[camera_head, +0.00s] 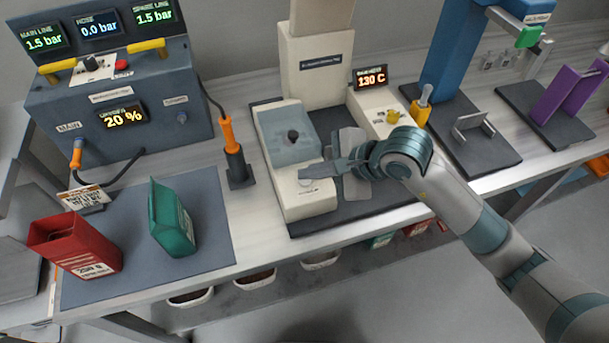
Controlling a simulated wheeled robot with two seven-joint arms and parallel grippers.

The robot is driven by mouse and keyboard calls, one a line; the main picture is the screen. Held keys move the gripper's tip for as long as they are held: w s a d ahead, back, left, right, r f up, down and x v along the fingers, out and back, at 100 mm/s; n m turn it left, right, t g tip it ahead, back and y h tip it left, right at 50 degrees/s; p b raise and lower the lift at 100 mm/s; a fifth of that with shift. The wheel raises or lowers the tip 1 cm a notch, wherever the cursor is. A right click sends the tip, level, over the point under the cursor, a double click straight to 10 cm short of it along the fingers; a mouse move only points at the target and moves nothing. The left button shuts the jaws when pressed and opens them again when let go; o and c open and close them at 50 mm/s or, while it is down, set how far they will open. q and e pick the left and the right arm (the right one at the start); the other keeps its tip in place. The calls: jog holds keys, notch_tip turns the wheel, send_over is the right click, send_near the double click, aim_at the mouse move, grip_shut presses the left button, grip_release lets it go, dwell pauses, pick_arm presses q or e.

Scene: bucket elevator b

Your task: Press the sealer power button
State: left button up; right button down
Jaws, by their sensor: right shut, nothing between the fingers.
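The sealer is a cream machine (310,208) on a dark base, with a tall column (320,70) behind and a small display (371,78) reading 130 C. My right gripper (308,171) reaches in from the right, with shut, empty fingers pointing left over the front part of this block. A small pale round part (305,183), possibly the power button, shows just below the fingertips. Whether they touch it I cannot tell. My left gripper is not in view.
A grey-blue pressure console (120,110) stands at left. A red bin (78,248) and a green bin (172,218) sit on a dark mat. An orange-tipped nozzle stands in a holder (238,166). A blue post (450,50) and a purple bracket (568,95) are at right.

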aim_at(310, 182)
jog(key=shift+r, duration=0.15)
jog(key=shift+r+p, duration=1.25)
jog(key=shift+r, duration=1.75)
